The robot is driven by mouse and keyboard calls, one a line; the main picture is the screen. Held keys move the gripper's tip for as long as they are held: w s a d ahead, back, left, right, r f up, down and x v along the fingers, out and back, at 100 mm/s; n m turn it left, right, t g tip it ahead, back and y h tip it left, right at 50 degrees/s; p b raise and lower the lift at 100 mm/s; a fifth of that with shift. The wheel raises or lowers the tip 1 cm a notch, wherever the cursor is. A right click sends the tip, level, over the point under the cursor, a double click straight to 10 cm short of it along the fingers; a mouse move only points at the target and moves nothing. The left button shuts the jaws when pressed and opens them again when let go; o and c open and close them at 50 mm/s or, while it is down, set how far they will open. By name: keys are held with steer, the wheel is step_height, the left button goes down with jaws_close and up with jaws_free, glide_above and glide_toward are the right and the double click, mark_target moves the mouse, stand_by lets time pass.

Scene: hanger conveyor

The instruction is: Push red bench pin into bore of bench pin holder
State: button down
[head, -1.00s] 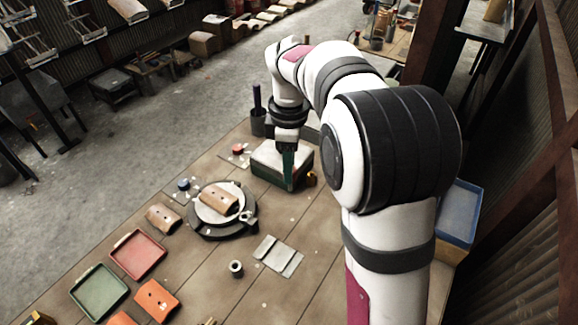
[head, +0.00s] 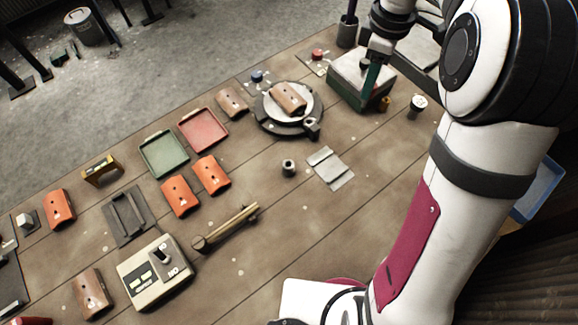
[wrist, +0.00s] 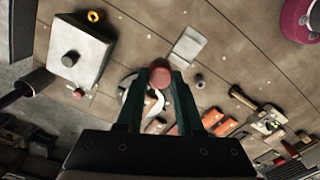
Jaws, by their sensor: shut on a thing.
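My gripper (wrist: 159,77) is shut on the red bench pin (wrist: 160,71), whose round end shows between the green fingertips in the wrist view. In the head view my gripper (head: 371,82) hangs in front of the green and white box, and the pin is not clearly visible there. A small grey cylinder with a dark hole, apparently the bench pin holder (head: 289,168), stands upright on the bench. It also shows in the wrist view (wrist: 199,82), to the right of the fingers and apart from them.
The green and white box (head: 350,92) stands close to my gripper, with a small brass cylinder (head: 384,104) beside it. A round turntable (head: 266,123) carries a brown piece (head: 288,99). A grey plate (head: 330,170) lies by the cylinder. Bench around it is mostly clear.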

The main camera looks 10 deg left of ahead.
stand_by(0.3)
steer(key=s+a+f+n, duration=0.3)
steer(key=s+a+f, duration=0.1)
steer(key=a, duration=0.3)
steer(key=s+a+f+n, duration=0.3)
steer(key=s+a+f, duration=0.2)
steer(key=a+f, duration=0.2)
steer(key=shift+s+a+f, duration=0.2)
steer(key=shift+a, duration=0.2)
steer(key=shift+f, duration=0.1)
steer(key=shift+f, duration=0.3)
steer(key=shift+f, duration=2.1)
stand_by(0.3)
steer(key=c, duration=0.8)
jaws_free()
steer(key=shift+o, duration=0.4)
